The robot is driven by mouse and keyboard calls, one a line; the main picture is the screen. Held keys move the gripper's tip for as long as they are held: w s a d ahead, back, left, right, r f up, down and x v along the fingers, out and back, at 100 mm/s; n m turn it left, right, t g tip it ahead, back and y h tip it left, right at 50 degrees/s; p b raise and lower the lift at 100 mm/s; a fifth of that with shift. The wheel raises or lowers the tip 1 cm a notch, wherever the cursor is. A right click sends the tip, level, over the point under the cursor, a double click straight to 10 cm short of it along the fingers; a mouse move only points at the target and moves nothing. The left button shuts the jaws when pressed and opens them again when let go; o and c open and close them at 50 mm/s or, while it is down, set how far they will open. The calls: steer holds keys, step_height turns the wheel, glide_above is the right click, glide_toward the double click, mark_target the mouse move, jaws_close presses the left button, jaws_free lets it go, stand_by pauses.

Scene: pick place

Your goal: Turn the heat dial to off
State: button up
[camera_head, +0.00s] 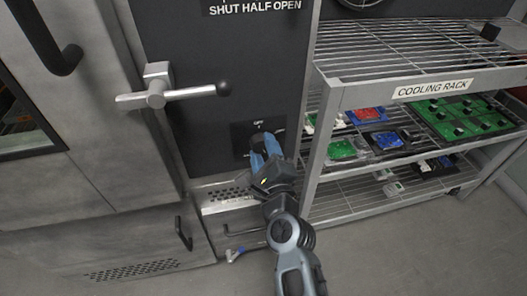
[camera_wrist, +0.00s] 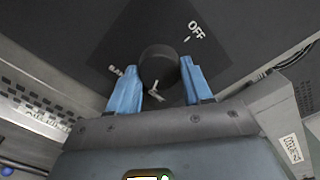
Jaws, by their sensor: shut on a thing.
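The heat dial (camera_wrist: 159,62) is a dark round knob on a black panel (camera_wrist: 110,40) with white markings. The word OFF (camera_wrist: 195,32) is printed to its upper right in the wrist view, and another small label (camera_wrist: 117,70) is at its left. A white mark (camera_wrist: 157,92) shows near the dial's lower edge. My gripper (camera_head: 265,149) has its blue fingers on either side of the dial and is shut on it. In the head view the fingers largely hide the dial, and the OFF label shows just above them.
A metal cooling rack (camera_head: 330,150) with several circuit boards stands close at the right of my gripper. A lever handle (camera_head: 158,90) with a black ball sticks out from the door at the upper left.

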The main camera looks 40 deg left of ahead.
steer(key=n, duration=0.4)
steer(key=shift+n+b, duration=0.4)
steer(key=n, duration=0.3)
steer(key=shift+n+b, duration=0.3)
steer(key=shift+b, duration=0.05)
steer(key=n+b, duration=0.1)
steer(key=n, duration=0.3)
steer(key=shift+n, duration=0.3)
steer(key=n+b, duration=0.1)
steer(key=n, duration=0.2)
steer(key=shift+n+b, duration=0.3)
steer(key=shift+b, duration=0.05)
steer(key=n+b, duration=0.3)
steer(key=n, duration=0.4)
steer(key=shift+s, duration=0.1)
steer(key=n+b, duration=0.1)
steer(key=n, duration=0.2)
steer(key=shift+n, duration=0.4)
steer(key=shift+a+n+b, duration=0.1)
steer(key=shift+n+b, duration=0.2)
steer(key=shift+n, duration=1.3)
